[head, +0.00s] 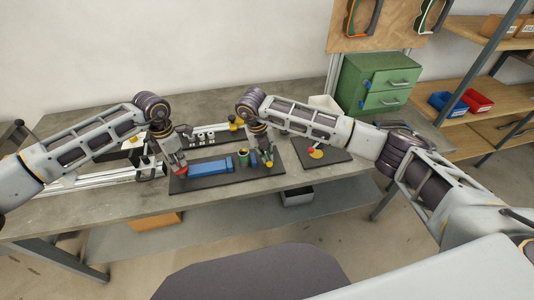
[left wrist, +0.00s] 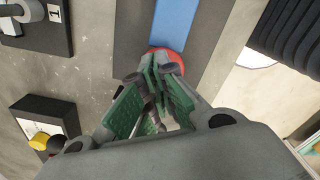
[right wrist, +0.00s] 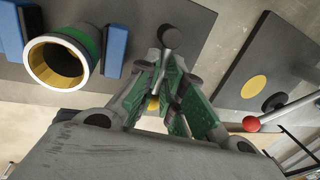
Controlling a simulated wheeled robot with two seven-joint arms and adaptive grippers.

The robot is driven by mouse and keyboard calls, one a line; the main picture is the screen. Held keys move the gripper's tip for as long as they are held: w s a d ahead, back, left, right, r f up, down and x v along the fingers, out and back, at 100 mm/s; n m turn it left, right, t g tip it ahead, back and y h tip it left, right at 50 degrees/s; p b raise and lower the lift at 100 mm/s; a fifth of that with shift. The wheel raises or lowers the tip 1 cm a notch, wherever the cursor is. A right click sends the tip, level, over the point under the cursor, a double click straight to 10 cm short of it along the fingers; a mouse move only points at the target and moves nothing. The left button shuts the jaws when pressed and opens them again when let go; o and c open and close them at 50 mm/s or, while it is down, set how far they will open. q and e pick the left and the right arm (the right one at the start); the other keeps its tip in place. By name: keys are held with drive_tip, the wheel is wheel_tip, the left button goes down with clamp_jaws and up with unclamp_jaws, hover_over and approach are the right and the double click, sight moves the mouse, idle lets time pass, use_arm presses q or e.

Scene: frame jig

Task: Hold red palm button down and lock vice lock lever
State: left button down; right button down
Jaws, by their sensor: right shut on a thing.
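The red palm button (left wrist: 176,54) is at the left end of a dark plate, at the end of a long blue block (head: 208,168). My left gripper (head: 178,168) is over it with fingertips together, hiding part of it; whether the button is pressed in cannot be told. My right gripper (head: 267,162) is shut at the right of these jaws on what appears to be the vice lock lever, mostly hidden by the fingers. A dark round knob (right wrist: 170,38) shows just beyond its fingertips.
A second dark plate to the right carries a yellow disc (right wrist: 254,86) and a rod with a red ball (right wrist: 251,124). White rails (head: 95,178) lie at the left, a green drawer cabinet (head: 375,85) at the back right. The front table edge is clear.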

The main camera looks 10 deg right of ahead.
use_arm(q)
drive_tip(key=shift+a+f, duration=0.1)
drive_tip(key=shift+f, duration=0.45)
use_arm(e)
drive_tip(key=shift+s+f, duration=0.35)
drive_tip(key=shift+s, duration=0.15)
use_arm(q)
drive_tip(key=shift+s, duration=0.15)
use_arm(e)
drive_tip(key=c, duration=1.6)
unclamp_jaws()
drive_tip(key=shift+s, duration=0.1)
use_arm(q)
drive_tip(key=shift+s+r, duration=0.15)
use_arm(e)
drive_tip(key=shift+o, duration=0.3)
drive_tip(key=shift+r, duration=0.2)
drive_tip(key=shift+w, duration=0.2)
drive_tip(key=shift+r, duration=0.15)
drive_tip(key=shift+a+r, duration=0.1)
drive_tip(key=shift+r, duration=0.35)
wheel_tip(320, 180, up, 11)
drive_tip(key=a, duration=0.2)
drive_tip(key=shift+s+f, duration=0.15)
use_arm(q)
drive_tip(key=shift+r, duration=0.3)
